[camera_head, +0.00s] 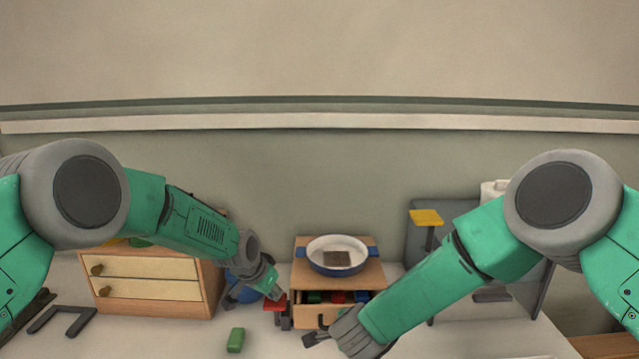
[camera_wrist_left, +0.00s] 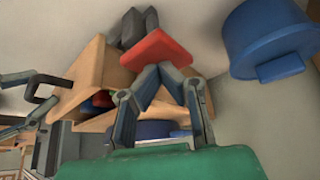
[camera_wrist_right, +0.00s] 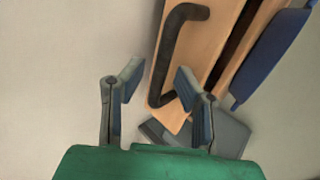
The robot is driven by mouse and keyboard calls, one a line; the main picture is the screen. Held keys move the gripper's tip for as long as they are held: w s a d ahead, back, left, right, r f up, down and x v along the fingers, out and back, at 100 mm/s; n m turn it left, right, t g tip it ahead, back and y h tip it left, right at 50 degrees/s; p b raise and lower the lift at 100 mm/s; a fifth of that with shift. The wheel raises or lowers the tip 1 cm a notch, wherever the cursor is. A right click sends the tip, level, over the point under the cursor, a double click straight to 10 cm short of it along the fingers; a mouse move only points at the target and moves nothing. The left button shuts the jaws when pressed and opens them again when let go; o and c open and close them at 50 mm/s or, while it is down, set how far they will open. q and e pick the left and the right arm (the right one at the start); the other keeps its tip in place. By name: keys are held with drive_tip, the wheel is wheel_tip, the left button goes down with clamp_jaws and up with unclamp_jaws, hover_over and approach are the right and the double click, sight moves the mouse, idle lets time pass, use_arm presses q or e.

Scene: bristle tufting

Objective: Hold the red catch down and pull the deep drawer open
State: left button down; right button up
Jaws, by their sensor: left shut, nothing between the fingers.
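The wooden drawer unit (camera_head: 301,268) stands at the middle. Its deep drawer front (camera_head: 301,315) has a dark bar handle (camera_wrist_right: 172,55), large in the right wrist view. Coloured blocks show in the gap above this front; I cannot tell how far out the drawer is. The red catch (camera_head: 274,302) is left of the unit and also shows in the left wrist view (camera_wrist_left: 158,50). My left gripper (camera_wrist_left: 160,70) is shut and empty, its tips at the catch's edge; contact is unclear. My right gripper (camera_wrist_right: 158,75) is open, the handle just beyond its fingertips.
A blue-rimmed pan (camera_head: 318,242) with a brown piece inside sits on the unit. A cabinet (camera_head: 150,288) with two cream drawers stands at left. A green block (camera_head: 236,340) lies on the table in front. A blue round container (camera_wrist_left: 270,40) is near my left gripper.

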drive_tip(key=shift+o, duration=0.2)
drive_tip(key=v, duration=0.8)
idle(0.5)
use_arm(q)
wheel_tip(320, 180, up, 9)
idle(1.5)
use_arm(e)
drive_tip(key=shift+f, duration=0.1)
use_arm(q)
drive_tip(key=v, duration=1.2)
drive_tip(key=shift+w+a+f, duration=0.1)
